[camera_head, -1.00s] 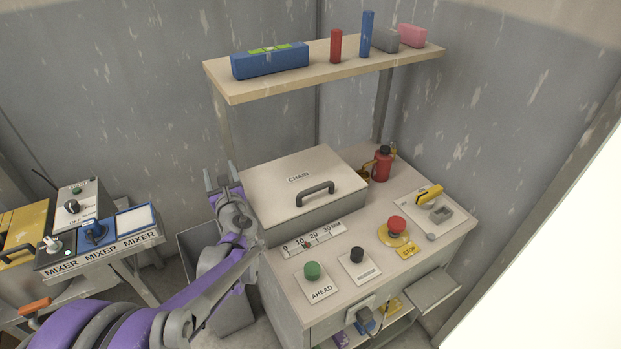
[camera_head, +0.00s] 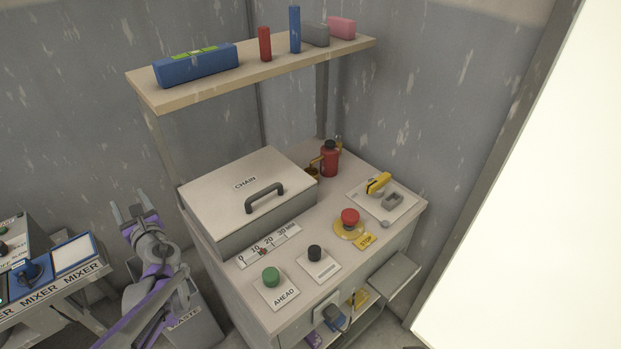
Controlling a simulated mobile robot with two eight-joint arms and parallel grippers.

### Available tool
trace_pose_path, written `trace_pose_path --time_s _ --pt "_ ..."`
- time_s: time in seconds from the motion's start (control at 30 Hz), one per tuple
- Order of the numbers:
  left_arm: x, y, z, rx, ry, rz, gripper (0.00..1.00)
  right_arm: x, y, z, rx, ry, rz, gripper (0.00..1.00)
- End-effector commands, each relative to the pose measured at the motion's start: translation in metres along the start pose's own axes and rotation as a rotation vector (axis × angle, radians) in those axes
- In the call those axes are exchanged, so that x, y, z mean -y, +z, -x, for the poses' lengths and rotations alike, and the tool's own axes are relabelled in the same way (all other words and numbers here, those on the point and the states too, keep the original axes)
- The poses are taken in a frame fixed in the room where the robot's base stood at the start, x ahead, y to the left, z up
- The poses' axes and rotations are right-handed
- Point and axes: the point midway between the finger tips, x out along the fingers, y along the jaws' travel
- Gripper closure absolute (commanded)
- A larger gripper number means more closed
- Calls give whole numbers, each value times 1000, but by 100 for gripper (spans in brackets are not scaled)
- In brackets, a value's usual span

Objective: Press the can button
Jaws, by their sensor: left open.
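A red can (camera_head: 329,160) with a black top (camera_head: 329,144) stands upright at the back of the bench top, right of the CHAIN box. The black top may be its button; it is too small to tell. A brass-coloured part shows at the can's left side. My left gripper (camera_head: 131,204) is open and empty, fingers pointing up, left of the CHAIN box and apart from it. The box lies between the gripper and the can. My right gripper is not in view.
The CHAIN box (camera_head: 247,198) has a dark handle. A shelf (camera_head: 255,76) hangs above the bench. A green AHEAD button (camera_head: 271,277), a black knob (camera_head: 314,253), a red STOP button (camera_head: 349,217) and a yellow lever (camera_head: 378,183) are on the bench top. A waste bin (camera_head: 190,325) stands left.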

Motion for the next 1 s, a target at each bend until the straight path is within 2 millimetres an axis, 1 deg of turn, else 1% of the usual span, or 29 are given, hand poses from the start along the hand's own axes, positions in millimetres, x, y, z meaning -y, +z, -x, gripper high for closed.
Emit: trace_pose_path --time_s 0.1,0.27,0.4,0.5,1.0 --pt "0 0 0 0 0 0 31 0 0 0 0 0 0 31" --pt "0 0 0 0 0 0 31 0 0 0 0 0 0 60" --pt "0 0 0 0 0 0 31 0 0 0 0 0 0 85" --pt "0 0 0 0 0 0 31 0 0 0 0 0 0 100" --pt "0 0 0 0 0 0 31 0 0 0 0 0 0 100"
